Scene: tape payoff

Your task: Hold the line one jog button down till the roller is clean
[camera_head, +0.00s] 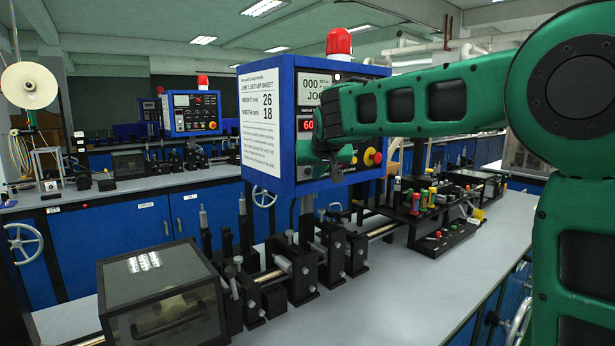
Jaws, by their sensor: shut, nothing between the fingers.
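The line one control box (318,178) is blue, with a set-up sheet (262,122) on its left side and a red lamp (339,44) on top. Its front screen (313,88) reads "000" and "JOG", and a red readout (306,124) shows "60". My green arm crosses the front from the right. My gripper (332,162) is at the panel's lower left, fingers shut and empty. The jog button is hidden behind it, so contact cannot be told. A yellow-ringed red button (376,158) shows at right. I cannot tell which part is the roller, or whether it is clean.
A bench (395,290) carries a dark clear-lidded box (160,262) at front left and black roller stands (300,270) below the control box. A black rack with coloured pieces (425,205) stands further right. The bench's front right is clear. Another line's control box (190,112) stands behind.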

